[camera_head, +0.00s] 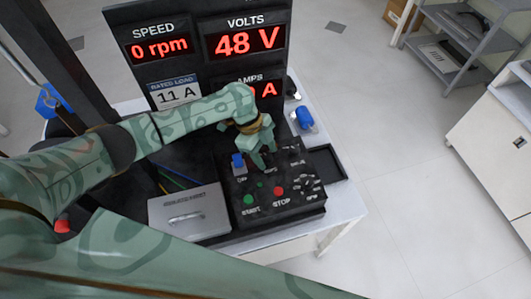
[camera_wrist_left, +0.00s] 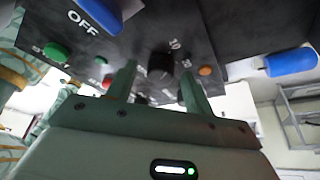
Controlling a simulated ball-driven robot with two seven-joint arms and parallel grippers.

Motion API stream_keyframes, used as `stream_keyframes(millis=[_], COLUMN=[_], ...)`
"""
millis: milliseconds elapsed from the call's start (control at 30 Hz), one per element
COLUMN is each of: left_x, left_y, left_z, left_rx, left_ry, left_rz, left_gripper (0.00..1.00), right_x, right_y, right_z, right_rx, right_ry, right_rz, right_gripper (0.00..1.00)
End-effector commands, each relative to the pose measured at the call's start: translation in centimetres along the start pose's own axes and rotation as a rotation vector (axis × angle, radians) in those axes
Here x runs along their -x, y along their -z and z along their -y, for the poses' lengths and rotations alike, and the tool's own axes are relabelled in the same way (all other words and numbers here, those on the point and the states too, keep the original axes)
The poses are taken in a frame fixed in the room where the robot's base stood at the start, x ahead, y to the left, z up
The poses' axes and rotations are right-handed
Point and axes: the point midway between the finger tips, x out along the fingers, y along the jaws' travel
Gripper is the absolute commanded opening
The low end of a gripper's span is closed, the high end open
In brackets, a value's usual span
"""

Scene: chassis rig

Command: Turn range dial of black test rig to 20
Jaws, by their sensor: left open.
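The black test rig's sloping control box (camera_head: 240,215) stands on the table in the head view. My left gripper (camera_head: 265,163) is over its upper middle and hides part of the panel. In the left wrist view a black dial (camera_wrist_left: 160,65) with small white number marks beside it shows between the two fingers of the left gripper (camera_wrist_left: 158,80). The fingers are apart, one on each side of the dial in the picture. I cannot tell whether they touch it, and the dial's pointer is too dark to read. My right gripper is not in view.
A blue switch (camera_head: 237,160), a red stop button (camera_head: 279,191) and a green start button (camera_head: 248,199) are on the box. The display panel (camera_head: 205,65) rises behind, reading 0 rpm and 48 V. A grey lidded case (camera_head: 190,211) sits left of the box.

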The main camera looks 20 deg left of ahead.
Motion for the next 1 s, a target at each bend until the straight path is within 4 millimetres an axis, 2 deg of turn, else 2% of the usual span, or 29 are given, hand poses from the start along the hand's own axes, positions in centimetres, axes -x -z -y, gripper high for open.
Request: stream_keyframes(millis=[67, 100, 233, 267, 667, 1000], left_x=[0.05, 0.05, 0.05, 0.04, -0.02, -0.08], left_y=[0.02, 0.02, 0.01, 0.0, -0.06, 0.0], left_z=[0.01, 0.01, 0.0, 0.0, 0.05, 0.27], left_rx=[0.0, 0.0, 0.0, 0.0, -0.052, -0.282], left_ry=[0.0, 0.0, 0.0, 0.0, -0.023, -0.117], left_rz=[0.0, 0.0, 0.0, 0.0, 0.0, 0.0], left_gripper=[0.52, 0.46, 0.1, 0.07, 0.07, 0.07], right_x=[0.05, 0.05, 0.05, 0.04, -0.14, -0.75], right_y=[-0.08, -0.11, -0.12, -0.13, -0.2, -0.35], right_z=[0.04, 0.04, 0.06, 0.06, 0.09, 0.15], right_rx=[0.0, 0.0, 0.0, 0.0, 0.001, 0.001], right_ry=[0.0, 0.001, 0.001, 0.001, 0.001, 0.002], right_rz=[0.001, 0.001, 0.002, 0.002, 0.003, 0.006], right_gripper=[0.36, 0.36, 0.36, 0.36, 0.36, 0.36])
